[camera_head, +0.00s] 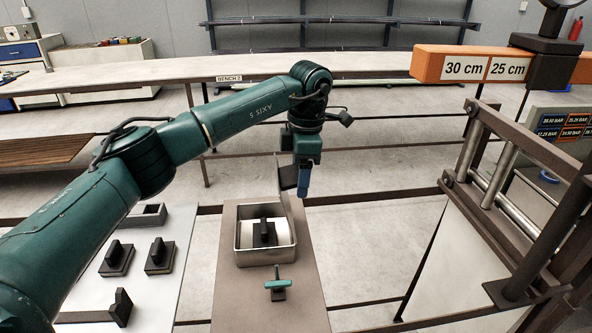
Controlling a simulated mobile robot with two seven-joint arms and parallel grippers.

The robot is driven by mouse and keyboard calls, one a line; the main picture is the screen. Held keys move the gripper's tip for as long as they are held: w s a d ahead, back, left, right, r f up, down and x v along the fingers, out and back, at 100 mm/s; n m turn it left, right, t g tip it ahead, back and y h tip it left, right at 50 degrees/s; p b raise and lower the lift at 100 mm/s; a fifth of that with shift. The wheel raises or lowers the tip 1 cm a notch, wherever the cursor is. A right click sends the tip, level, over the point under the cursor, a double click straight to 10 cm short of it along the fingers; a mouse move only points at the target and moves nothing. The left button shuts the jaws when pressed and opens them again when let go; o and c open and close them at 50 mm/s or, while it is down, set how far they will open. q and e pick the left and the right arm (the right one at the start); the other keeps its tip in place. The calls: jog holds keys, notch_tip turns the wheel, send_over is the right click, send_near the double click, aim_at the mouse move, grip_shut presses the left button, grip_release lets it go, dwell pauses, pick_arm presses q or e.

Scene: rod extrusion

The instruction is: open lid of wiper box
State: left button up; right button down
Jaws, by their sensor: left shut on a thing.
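The wiper box (266,256) is an open-topped metal box on a brown stand. A dark wiper block with a handle (263,232) sits inside it. The lid (285,200) stands raised at the box's back right edge, partly hidden by my gripper. My left gripper (303,188) comes down from above, behind and right of the box. It is shut on the lid near its upper edge. The exact contact is small and hard to see. My right gripper is not in view.
A teal T-handled tool (278,284) stands on the brown stand (235,305) in front of the box. A pale table (178,232) at left holds several dark blocks. An orange sign beam (455,66) and a brown metal frame (560,230) stand at right.

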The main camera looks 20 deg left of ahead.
pick_arm(q)
jog(key=shift+d+f, duration=0.25)
jog(key=shift+f, duration=0.15)
jog(key=o, duration=1.4)
jog(key=shift+r, duration=0.15)
jog(key=shift+a, duration=0.1)
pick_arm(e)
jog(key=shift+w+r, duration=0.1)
pick_arm(q)
jog(key=r, duration=0.4)
jog(key=d+r, duration=0.1)
jog(key=r, duration=0.3)
jog(key=r+b, duration=0.1)
jog(key=r, duration=0.4)
jog(key=shift+w+d+r, duration=0.1)
jog(key=shift+w+d, duration=0.15)
jog(key=shift+w, duration=0.1)
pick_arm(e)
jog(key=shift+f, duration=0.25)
